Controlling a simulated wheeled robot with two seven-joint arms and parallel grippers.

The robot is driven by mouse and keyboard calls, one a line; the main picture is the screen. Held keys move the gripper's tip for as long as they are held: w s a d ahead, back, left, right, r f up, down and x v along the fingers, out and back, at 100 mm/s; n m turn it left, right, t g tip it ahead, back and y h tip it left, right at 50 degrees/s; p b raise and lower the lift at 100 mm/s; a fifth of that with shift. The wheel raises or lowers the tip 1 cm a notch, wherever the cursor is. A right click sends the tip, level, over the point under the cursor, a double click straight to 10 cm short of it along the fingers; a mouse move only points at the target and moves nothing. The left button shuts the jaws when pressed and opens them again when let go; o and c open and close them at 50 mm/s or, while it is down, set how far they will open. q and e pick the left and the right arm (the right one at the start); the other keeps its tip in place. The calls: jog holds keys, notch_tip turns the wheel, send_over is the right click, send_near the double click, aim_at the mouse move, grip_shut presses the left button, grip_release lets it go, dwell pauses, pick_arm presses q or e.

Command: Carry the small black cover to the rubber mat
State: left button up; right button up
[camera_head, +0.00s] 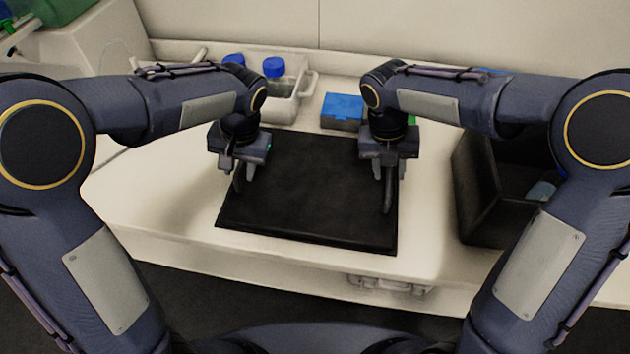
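The black rubber mat (312,238) lies flat on the white bench in the middle of the view. A black box-like thing with an open side (478,190) stands on the bench to the right of the mat; it looks like the cover, partly hidden by my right arm. My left gripper (239,178) points down at the mat's left edge. My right gripper (388,190) points down over the mat's right edge. A dark curved shape shows at each gripper, and I cannot tell whether it is a finger or something held.
A pale rack (284,105) with blue-capped bottles (274,67) stands at the back left. A blue box (342,110) stands behind the mat. A small pale bluish item (542,190) shows in the black box. The bench (165,215) left of the mat is clear.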

jog(key=shift+r, duration=0.2)
pick_arm(q)
notch_tip(320, 180, up, 11)
jog(key=d, duration=0.2)
jog(key=shift+s+d+r, duration=0.15)
jog(key=shift+s+r, duration=0.05)
pick_arm(e)
notch_tip(320, 180, up, 12)
jog(key=a, duration=0.2)
jog(key=shift+w+a+f, duration=0.15)
jog(key=shift+w+f, duration=0.05)
jog(key=shift+f, duration=0.05)
